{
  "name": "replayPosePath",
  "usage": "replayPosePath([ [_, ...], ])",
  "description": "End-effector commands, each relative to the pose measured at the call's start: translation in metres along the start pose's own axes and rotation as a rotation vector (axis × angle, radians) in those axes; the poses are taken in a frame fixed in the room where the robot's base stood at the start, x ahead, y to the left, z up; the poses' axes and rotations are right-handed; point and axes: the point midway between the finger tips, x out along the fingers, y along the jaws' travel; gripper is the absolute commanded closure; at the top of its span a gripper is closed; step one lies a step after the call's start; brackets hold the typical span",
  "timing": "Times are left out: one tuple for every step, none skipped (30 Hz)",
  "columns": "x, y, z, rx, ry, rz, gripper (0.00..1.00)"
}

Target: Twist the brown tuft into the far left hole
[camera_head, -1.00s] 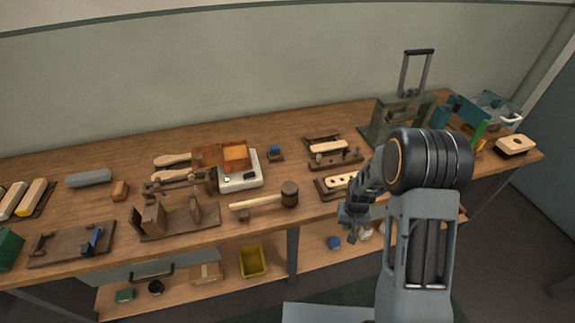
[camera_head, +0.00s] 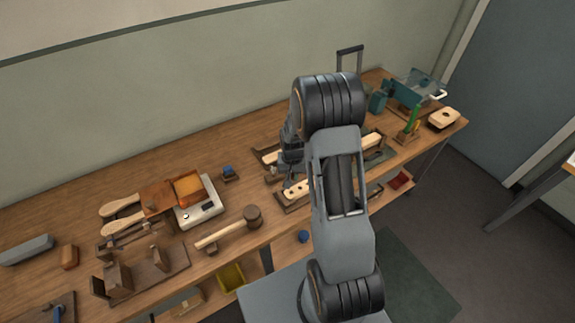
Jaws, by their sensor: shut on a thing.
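My gripper (camera_head: 287,180) points down over the front row of brush fixtures. It is shut, and its fingers sit at the left end of the pale wooden block with dark holes (camera_head: 299,187). The brown tuft is too small and too covered by the fingers to make out clearly. The block lies in a dark wooden fixture (camera_head: 285,204). My arm hides the block's right part. I cannot tell whether anything in the gripper touches a hole.
Behind the gripper is another pale block (camera_head: 271,157). A green case and teal box (camera_head: 402,97) stand at the back right.

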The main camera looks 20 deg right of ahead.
Motion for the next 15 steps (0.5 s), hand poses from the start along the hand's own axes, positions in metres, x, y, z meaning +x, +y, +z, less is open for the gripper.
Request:
replayPosePath([
  [0.0,0.001,0.0,0.003,-0.001,0.0,1.0],
  [0.001,0.0,0.0,0.003,-0.001,0.0,1.0],
  [0.003,0.0,0.0,0.003,-0.001,0.0,1.0],
  [0.004,-0.001,0.0,0.002,-0.001,0.0,1.0],
  [0.006,-0.001,0.0,0.001,-0.001,0.0,1.0],
  [0.008,-0.001,0.0,0.0,-0.001,0.0,1.0],
  [0.01,-0.002,0.0,-0.001,-0.001,0.0,1.0],
  [0.011,-0.002,0.0,-0.002,-0.001,0.0,1.0],
  [0.014,-0.002,0.0,-0.002,-0.001,0.0,1.0],
  [0.017,-0.002,0.001,-0.002,-0.002,0.0,1.0],
  [0.019,-0.002,0.001,-0.002,-0.002,0.0,1.0],
  [0.022,-0.002,0.001,-0.002,-0.002,0.0,1.0],
  [0.025,-0.002,0.001,-0.002,-0.002,0.0,1.0],
  [0.027,-0.002,0.001,-0.002,-0.002,0.0,1.0],
  [0.031,-0.002,0.001,-0.002,-0.002,0.0,1.0],
])
